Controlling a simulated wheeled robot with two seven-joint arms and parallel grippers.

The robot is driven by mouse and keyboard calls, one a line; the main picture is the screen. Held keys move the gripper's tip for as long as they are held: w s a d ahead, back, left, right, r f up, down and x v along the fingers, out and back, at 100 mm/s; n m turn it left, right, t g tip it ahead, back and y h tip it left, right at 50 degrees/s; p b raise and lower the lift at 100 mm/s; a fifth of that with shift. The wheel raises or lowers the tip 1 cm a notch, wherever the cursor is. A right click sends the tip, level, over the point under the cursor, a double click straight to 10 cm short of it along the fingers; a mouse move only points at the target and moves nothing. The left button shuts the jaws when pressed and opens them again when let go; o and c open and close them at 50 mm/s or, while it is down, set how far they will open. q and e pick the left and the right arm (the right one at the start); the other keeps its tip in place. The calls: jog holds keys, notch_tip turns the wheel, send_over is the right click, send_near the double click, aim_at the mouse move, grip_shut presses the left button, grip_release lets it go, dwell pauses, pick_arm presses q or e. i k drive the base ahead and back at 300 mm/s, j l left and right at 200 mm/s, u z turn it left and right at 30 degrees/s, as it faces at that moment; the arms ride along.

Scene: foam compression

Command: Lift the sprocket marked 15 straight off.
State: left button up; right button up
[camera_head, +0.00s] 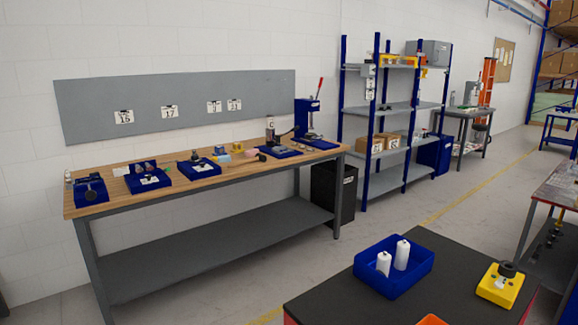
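A white tag that seems to read 15 (124,116) is on the grey wall board (190,102), at its left end. A tag reading 17 (169,111) is to its right. Below, on the wooden workbench (215,180), a blue tray (91,202) at the left end holds a dark part (91,195) that is too small to identify. No marking can be read on any part, so I cannot tell which is the sprocket marked 15. Neither of my grippers is in view.
More blue trays, including a middle one (148,187), and a press with a red lever (308,117) stand on the workbench. In front right, a black-topped table (345,305) carries a blue bin (382,284) with white bottles and a yellow block (499,290). Grey floor lies between.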

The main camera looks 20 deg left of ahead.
aim_at(194, 159)
jog(key=i+j, duration=0.15)
jog(key=j, duration=0.2)
jog(key=i+j+u, duration=0.1)
jog(key=j, duration=0.3)
jog(key=i+j, duration=0.2)
jog(key=j, duration=0.15)
jog(key=i+j+u, duration=0.1)
jog(key=j, duration=0.25)
jog(key=i+j+u, duration=0.1)
jog(key=j, duration=0.25)
jog(key=i+j+u, duration=0.15)
jog(key=i+j, duration=0.25)
jog(key=i+j+u, duration=0.2)
jog(key=i, duration=0.3)
jog(key=i+j+u, duration=0.15)
jog(key=i+j, duration=0.25)
jog(key=i+l+u, duration=0.25)
jog(key=i, duration=0.25)
jog(key=i+l+u, duration=0.25)
jog(key=i+l, duration=0.2)
jog(key=l+u, duration=0.4)
jog(key=l, duration=1.15)
jog(key=k+l, duration=0.3)
jog(key=l, duration=0.2)
jog(key=i+l, duration=0.1)
jog(key=u, duration=0.05)
